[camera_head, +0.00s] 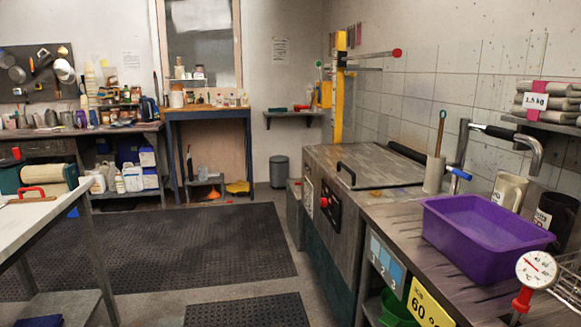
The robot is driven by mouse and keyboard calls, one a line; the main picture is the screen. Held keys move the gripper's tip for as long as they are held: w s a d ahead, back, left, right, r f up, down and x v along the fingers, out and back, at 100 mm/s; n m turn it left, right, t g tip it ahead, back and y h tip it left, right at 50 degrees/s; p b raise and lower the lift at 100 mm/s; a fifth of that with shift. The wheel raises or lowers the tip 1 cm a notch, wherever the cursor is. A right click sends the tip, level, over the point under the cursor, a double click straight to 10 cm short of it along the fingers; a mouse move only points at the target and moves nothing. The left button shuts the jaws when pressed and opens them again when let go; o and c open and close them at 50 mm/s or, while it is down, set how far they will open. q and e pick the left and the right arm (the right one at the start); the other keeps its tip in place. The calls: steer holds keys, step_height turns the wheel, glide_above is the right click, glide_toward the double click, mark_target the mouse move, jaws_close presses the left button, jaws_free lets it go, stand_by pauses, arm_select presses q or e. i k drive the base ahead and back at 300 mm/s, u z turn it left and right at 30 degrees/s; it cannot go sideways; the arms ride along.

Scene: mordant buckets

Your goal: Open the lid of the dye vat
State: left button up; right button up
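The dye vat (328,219) is a large grey metal box against the right wall, with a front panel carrying a red knob. Its lid (378,166) is a flat grey top with a black bar handle (346,173) near its left front edge. The lid lies flat and looks shut. Neither of my grippers shows in the head view.
A counter right of the vat holds a purple tub (487,238), a dial thermometer (536,271) and a beige jug (509,190). A pale table (40,215) stands at the left. Dark mats (180,255) cover open floor between table and vat. A grey bin (279,171) stands at the back.

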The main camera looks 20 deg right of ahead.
mark_target(364, 165)
steer(key=u, duration=0.35)
steer(key=i, duration=1.7)
steer(key=z, duration=0.9)
steer(key=i, duration=1.4)
steer(key=z, duration=1.2)
